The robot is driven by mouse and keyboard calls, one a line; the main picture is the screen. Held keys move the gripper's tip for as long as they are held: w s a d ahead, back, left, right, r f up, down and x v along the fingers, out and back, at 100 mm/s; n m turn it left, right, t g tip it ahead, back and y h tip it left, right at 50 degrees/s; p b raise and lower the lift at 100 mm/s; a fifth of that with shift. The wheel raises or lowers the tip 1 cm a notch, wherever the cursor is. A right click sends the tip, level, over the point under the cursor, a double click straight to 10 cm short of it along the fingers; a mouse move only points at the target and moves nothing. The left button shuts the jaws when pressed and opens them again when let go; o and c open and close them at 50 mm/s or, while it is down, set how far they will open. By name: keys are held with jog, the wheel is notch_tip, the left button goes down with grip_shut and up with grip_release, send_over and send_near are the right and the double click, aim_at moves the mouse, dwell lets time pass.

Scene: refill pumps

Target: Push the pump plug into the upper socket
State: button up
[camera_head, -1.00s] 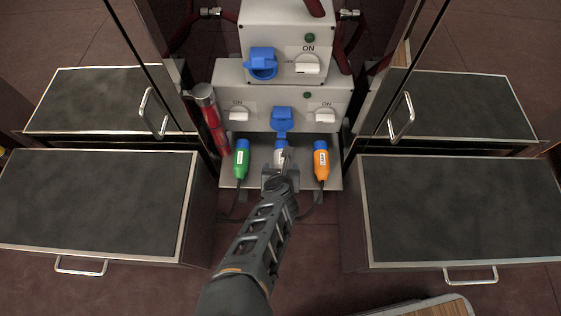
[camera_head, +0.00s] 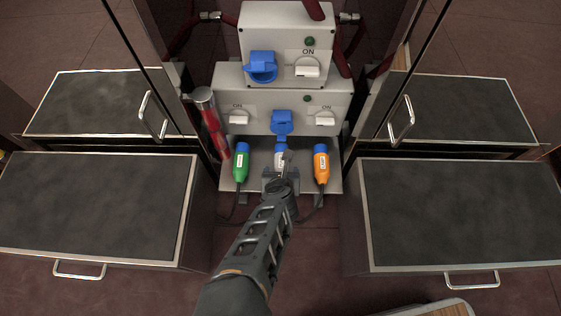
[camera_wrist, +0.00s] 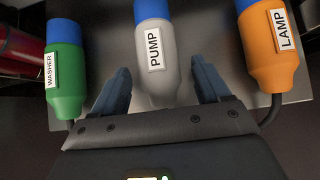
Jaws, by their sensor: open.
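The grey pump plug (camera_head: 281,155) has a blue end and lies on the metal shelf between two other plugs. In the wrist view the plug labelled PUMP (camera_wrist: 157,65) points away from me. My gripper (camera_wrist: 161,84) is open, with one finger on each side of the plug's grey body and a visible gap on both sides. In the head view my gripper (camera_head: 281,170) partly covers the plug. The upper socket (camera_head: 262,67), with a blue cover, is on the left of the upper grey box.
The green WASHER plug (camera_head: 240,162) lies left and the orange LAMP plug (camera_head: 321,162) right, both close to my gripper. A lower blue socket (camera_head: 282,122) is on the lower box (camera_head: 225,78). A red-handled tool (camera_head: 212,124) stands left. Open drawers flank the shelf.

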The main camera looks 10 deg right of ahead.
jog(key=shift+c, duration=0.2)
grip_shut()
jog(key=s+a+p, duration=0.1)
jog(key=s, duration=0.5)
jog(key=shift+p, duration=0.35)
dwell(1.4)
jog(key=shift+a, duration=0.1)
jog(key=shift+r, duration=0.1)
jog(key=shift+r+p, duration=1.4)
jog(key=shift+r, duration=0.05)
